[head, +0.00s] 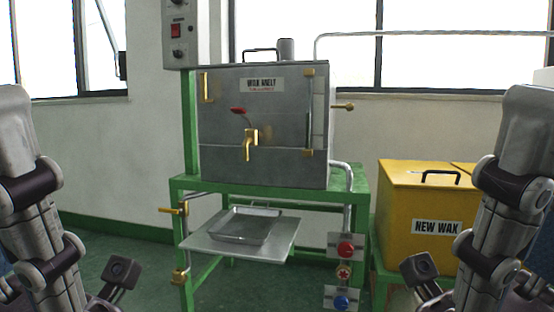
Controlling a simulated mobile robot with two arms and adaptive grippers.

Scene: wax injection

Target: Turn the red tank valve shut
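The metal wax melt tank (222,125) stands on a green frame. On its front is a brass tap (251,146) with its spout pointing down. A red lever handle (239,111) sits just above it, reaching to the upper left. How far the valve is turned is hard to tell at this size. My two arms show at the left and right edges, well in front of the tank and apart from it. Their gripper fingers are out of the picture, below the lower edge.
A shallow metal tray (246,226) rests on a shelf (203,246) below the tap. A yellow NEW WAX box (397,232) stands right. Space before the tap looks clear.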

